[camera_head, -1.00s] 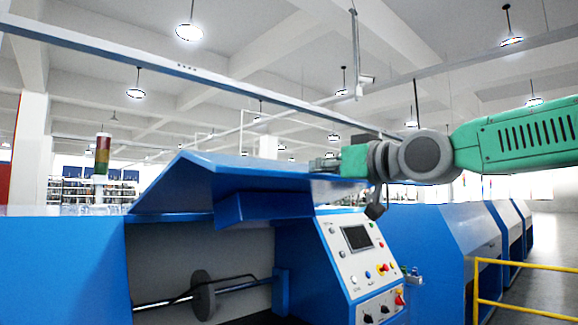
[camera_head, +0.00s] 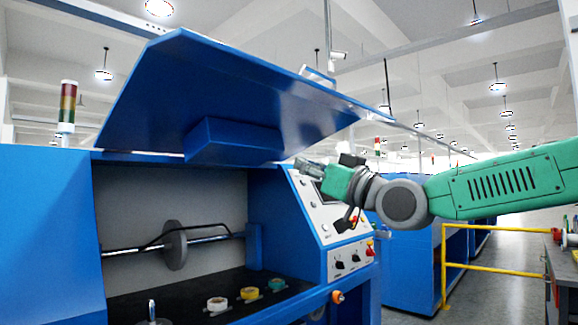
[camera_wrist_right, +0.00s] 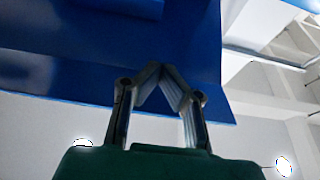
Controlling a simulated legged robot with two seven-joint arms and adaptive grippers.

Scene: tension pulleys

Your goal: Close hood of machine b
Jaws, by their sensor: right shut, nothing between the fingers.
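The blue hood (camera_head: 235,90) of the near blue machine (camera_head: 45,225) stands raised and tilted, its underside showing in the head view. In the right wrist view the blue hood (camera_wrist_right: 60,75) fills much of the upper left. My right gripper (camera_head: 306,167) is shut and empty, below the hood's right part and in front of the control panel; I cannot tell whether it touches anything. Its fingertips (camera_wrist_right: 160,72) meet in front of the hood in the wrist view. My left gripper is not in view.
The control panel (camera_head: 318,212) is partly hidden by my right gripper. The open bay holds a shaft with a grey disc (camera_head: 175,245) and several coloured spools. A yellow rail (camera_head: 490,268) and another blue machine stand to the right. A bench is at the right edge.

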